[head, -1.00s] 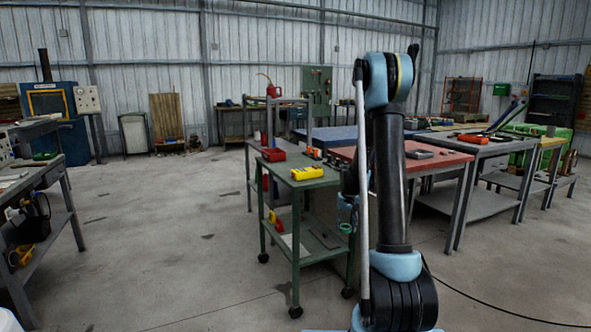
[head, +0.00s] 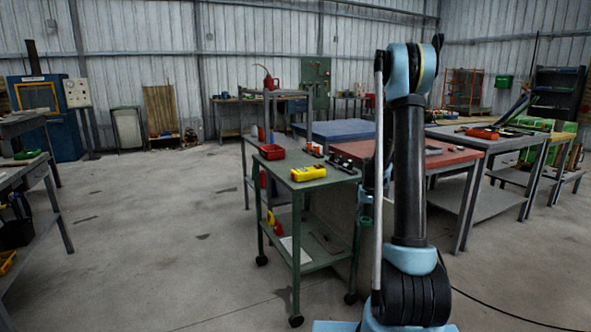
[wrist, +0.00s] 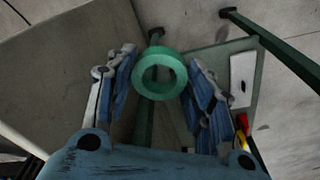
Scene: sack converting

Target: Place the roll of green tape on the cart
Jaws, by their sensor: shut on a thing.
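The roll of green tape (wrist: 160,74) is in the wrist view, between the blue-padded fingers of my gripper (wrist: 163,88). My gripper is shut on it, with the roll's hole facing the camera. The green cart (head: 335,177) stands left of my arm in the head view. Its top holds a yellow device (head: 308,173), a red bin (head: 271,152) and small items at the back. My gripper is mostly hidden behind my arm in the head view, near the cart's right side. The wrist view looks down past the roll to the cart's green frame (wrist: 275,50) and lower shelf.
A red-topped table (head: 440,158) stands behind and right of the cart. A blue-topped table (head: 335,130) is farther back. The cart's lower shelf holds a white sheet and red and yellow items. Floor left of the cart is clear up to a workbench (head: 40,185).

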